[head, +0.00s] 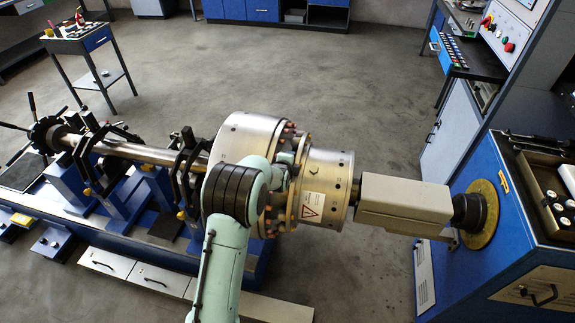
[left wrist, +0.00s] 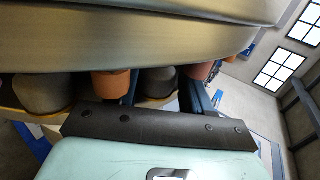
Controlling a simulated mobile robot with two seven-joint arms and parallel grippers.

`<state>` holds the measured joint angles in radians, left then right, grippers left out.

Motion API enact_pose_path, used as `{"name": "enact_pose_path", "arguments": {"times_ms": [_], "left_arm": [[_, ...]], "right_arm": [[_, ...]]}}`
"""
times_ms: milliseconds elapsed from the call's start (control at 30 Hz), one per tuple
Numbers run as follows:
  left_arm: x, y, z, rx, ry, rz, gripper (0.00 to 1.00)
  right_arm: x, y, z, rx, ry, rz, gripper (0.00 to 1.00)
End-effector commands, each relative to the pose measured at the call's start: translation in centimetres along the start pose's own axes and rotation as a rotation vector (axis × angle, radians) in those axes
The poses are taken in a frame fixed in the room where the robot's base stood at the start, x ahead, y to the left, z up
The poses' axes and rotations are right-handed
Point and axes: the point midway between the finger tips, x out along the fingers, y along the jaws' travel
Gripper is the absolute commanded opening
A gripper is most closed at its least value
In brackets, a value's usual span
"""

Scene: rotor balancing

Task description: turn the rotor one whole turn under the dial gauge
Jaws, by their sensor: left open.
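The rotor's large metal drum (head: 240,130) lies horizontally in the middle of the head view, with a bolted flange and a second drum section (head: 333,172) to its right. Its long shaft (head: 130,150) runs left over blue supports. My left arm reaches up in front of the drum. My left gripper (head: 284,178) is at the bolted flange, its fingertips mostly hidden. In the left wrist view, my open gripper (left wrist: 160,96) is close under a metal rim (left wrist: 130,55), by copper-coloured bolts (left wrist: 110,83). I cannot tell whether it touches. I cannot make out the dial gauge.
A pale grey box (head: 405,200) joins the rotor to the yellow disc (head: 482,214) on the blue machine (head: 470,275) at right. Black brackets (head: 190,165) stand along the shaft. A small trolley (head: 85,40) is back left. The floor behind is clear.

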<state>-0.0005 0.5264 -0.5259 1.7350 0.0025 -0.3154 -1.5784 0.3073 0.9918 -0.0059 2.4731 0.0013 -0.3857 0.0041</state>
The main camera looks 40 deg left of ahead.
Motion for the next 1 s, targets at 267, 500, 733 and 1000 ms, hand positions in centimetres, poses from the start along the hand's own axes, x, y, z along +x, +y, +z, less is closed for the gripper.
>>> {"name": "enact_pose_path", "arguments": {"times_ms": [267, 500, 733, 1000], "left_arm": [[-4.7, 0.7, -0.1, 0.001, 0.001, 0.017, 0.67], [-10.2, -0.2, -0.3, -0.004, 0.005, 0.001, 0.67], [-13.1, -0.4, -0.2, -0.004, 0.002, -0.006, 0.67], [-13.7, 0.0, -0.1, -0.002, 0.000, -0.005, 0.67]], "right_arm": [[0.3, 0.1, 0.2, 0.001, -0.002, 0.001, 0.00], [-1.5, -0.9, -1.0, -0.005, 0.013, -0.005, 0.00], [-3.1, -1.9, -2.2, -0.011, 0.030, -0.010, 0.00], [-3.3, -2.0, -2.4, -0.011, 0.031, -0.011, 0.00]]}}
